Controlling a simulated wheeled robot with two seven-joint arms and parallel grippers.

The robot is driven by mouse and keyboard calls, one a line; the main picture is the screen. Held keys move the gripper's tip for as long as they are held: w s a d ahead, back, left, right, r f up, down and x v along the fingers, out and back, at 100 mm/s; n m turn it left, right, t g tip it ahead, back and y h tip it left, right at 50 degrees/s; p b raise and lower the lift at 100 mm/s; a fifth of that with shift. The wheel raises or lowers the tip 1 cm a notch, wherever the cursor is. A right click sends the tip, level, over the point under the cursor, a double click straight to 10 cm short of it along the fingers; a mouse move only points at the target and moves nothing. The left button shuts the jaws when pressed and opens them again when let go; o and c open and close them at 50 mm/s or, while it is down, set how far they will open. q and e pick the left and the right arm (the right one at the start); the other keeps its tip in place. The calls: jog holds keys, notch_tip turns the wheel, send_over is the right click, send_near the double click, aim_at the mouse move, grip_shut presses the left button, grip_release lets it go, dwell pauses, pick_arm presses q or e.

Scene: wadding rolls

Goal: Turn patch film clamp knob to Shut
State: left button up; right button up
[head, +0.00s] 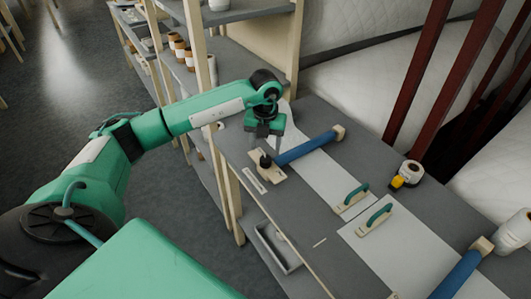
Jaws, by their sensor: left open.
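A small black knob (265,161) sits on a pale wooden end block (277,173) at the near-left end of a blue bar (306,148) on the grey bench. I cannot read which way the knob is turned. A pale label plate (255,180) lies beside the block; its writing is too small to read. My left gripper (264,139) points down just above and behind the knob, open and with nothing seen in it. I cannot tell whether its fingertips touch the knob. My right gripper is out of view.
White film sheets (324,178) lie across the bench (318,226). Two green-handled tools (350,198) (376,217) rest on them. A white roll with a yellow part (407,175) and a second blue bar (459,274) are to the right. Shelves (235,12) stand behind.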

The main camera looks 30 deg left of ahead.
aim_at(266, 158)
pick_arm(q)
jog(key=shift+f+p, duration=0.6)
jog(key=shift+f, duration=2.2)
